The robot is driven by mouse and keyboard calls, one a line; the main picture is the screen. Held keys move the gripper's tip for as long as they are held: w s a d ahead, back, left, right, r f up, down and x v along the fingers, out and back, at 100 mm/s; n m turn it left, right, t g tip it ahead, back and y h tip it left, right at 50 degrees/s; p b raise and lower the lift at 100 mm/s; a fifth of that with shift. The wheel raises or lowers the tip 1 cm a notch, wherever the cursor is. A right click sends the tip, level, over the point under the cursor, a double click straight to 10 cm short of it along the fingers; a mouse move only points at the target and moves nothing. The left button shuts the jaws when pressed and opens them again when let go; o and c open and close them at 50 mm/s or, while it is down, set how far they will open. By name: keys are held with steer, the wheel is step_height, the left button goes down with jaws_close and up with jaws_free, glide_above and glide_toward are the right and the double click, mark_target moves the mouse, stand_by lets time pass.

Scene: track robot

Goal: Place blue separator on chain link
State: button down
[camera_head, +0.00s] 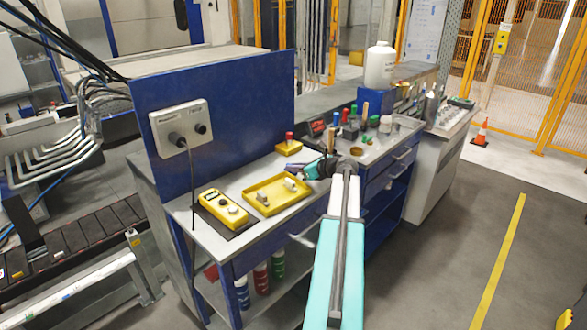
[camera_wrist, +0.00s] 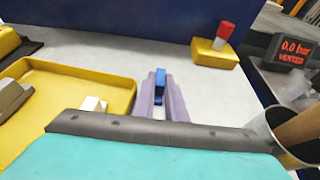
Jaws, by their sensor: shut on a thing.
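My gripper (camera_wrist: 160,78) shows in the wrist view with its two purple fingers shut on a small blue piece, the blue separator (camera_wrist: 160,88). The fingers hide part of it. In the head view my gripper (camera_head: 293,168) is over the workbench, just right of the yellow tray (camera_head: 281,207); the separator cannot be made out there. The tray (camera_wrist: 118,72) holds a grey piece (camera_wrist: 13,97) and a small white block (camera_wrist: 93,104) in the wrist view. I cannot tell for sure which of them is the chain link.
A yellow control box (camera_head: 222,207) lies left of the tray. A yellow box with a red button (camera_head: 289,147) stands behind my gripper. A pressure display (camera_wrist: 292,50) reads 0.0 bar, vented. A cup with a wooden handle (camera_wrist: 290,135) is close on the right. A blue panel (camera_head: 220,100) backs the bench.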

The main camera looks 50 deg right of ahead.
steer(key=c, duration=1.8)
jaws_free()
steer(key=b+v, duration=0.1)
steer(key=v, duration=1.1)
steer(key=shift+r, duration=0.15)
